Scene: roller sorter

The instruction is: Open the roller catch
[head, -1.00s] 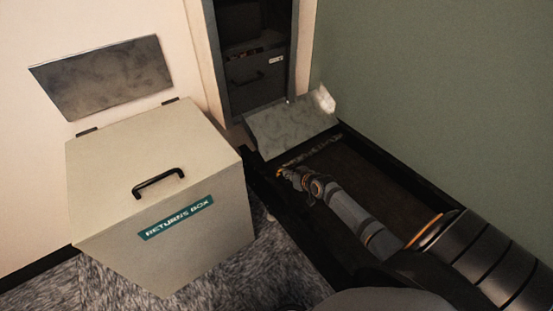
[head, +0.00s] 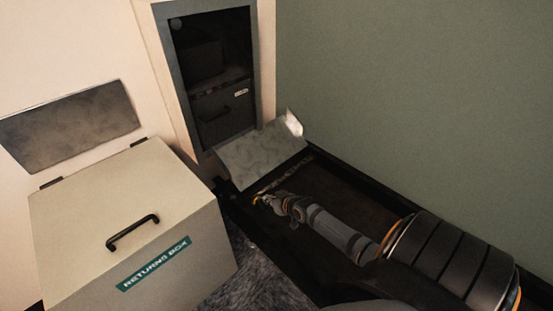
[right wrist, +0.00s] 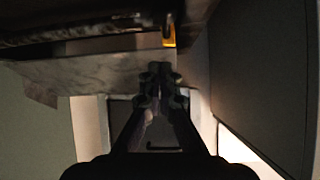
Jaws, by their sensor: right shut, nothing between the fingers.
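The dark roller sorter bed (head: 340,205) runs along the green wall, with a grey sloping plate (head: 262,155) at its far end. A small yellow piece (right wrist: 169,36), which may be the roller catch, sits just beyond the fingertips on the underside of a dark bar. A small gap seems to part them, but contact is hard to judge. My left gripper is not in view.
A beige returns box (head: 120,220) with a black handle (head: 132,232) stands left of the bed. A dark wall opening (head: 210,70) holding a drawer is behind the plate. A grey panel (head: 70,125) is on the wall above the box.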

